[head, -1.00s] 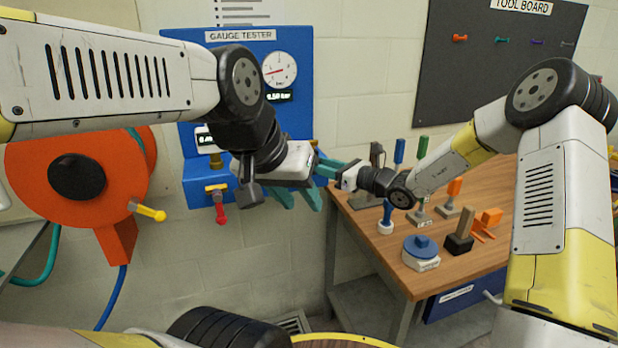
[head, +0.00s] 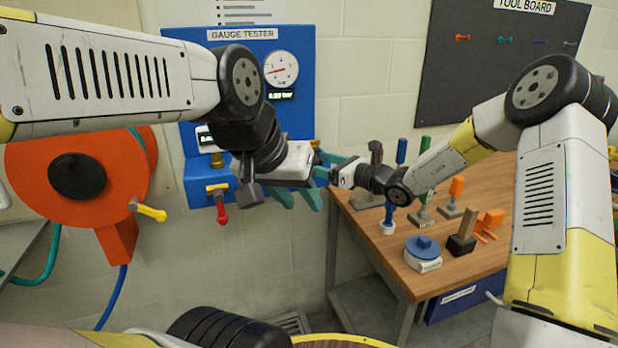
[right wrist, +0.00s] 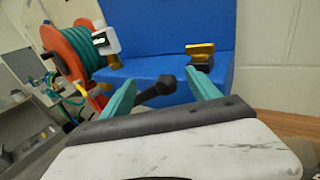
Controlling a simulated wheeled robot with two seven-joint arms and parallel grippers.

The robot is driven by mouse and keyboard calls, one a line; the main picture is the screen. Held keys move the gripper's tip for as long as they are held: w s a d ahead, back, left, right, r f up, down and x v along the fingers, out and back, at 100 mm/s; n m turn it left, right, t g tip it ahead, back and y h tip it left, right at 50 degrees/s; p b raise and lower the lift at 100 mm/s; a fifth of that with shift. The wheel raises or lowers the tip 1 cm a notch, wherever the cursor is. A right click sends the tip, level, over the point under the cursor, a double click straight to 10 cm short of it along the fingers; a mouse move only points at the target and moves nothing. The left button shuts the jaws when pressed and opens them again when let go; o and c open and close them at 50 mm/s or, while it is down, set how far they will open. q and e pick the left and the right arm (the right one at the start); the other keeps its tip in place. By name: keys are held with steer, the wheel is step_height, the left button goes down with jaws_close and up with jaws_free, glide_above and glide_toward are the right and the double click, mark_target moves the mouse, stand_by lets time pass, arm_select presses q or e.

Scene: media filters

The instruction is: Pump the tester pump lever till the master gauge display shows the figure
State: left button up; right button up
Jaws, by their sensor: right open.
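The blue gauge tester (head: 295,125) hangs on the wall. It carries a round dial gauge (head: 281,69) with a small dark display (head: 281,96) under it, too blurred to read surely. A black pump lever with a round knob (right wrist: 168,78) shows in the right wrist view. My right gripper (right wrist: 162,90) is open, its teal fingers on either side of the knob, contact unclear. In the head view its fingers are partly hidden behind my left gripper (head: 299,197), whose teal fingers are apart and look empty in front of the tester.
The wooden bench (head: 400,265) at right holds several tools and a blue-topped round part (head: 423,248).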

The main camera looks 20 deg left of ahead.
steer(key=shift+v, duration=3.15)
steer(key=s+d+r+n+g+h, duration=0.2)
steer(key=s+d+r+n+g, duration=0.1)
steer(key=s+n, duration=0.45)
steer(key=s+d+r+n+g+h, duration=0.25)
steer(key=s+n, duration=0.35)
steer(key=s, duration=0.3)
steer(key=s+d+r+n+t+h, duration=0.1)
steer(key=s+d+n+h, duration=0.3)
steer(key=d, duration=0.6)
steer(key=s+d+r+n+t+h, duration=0.2)
steer(key=s+d+n+t+h, duration=0.2)
steer(key=s+d, duration=0.5)
steer(key=shift+d+n+h, duration=0.75)
steer(key=shift+d+n, duration=0.1)
steer(key=shift+d, duration=0.25)
steer(key=shift+w, duration=0.1)
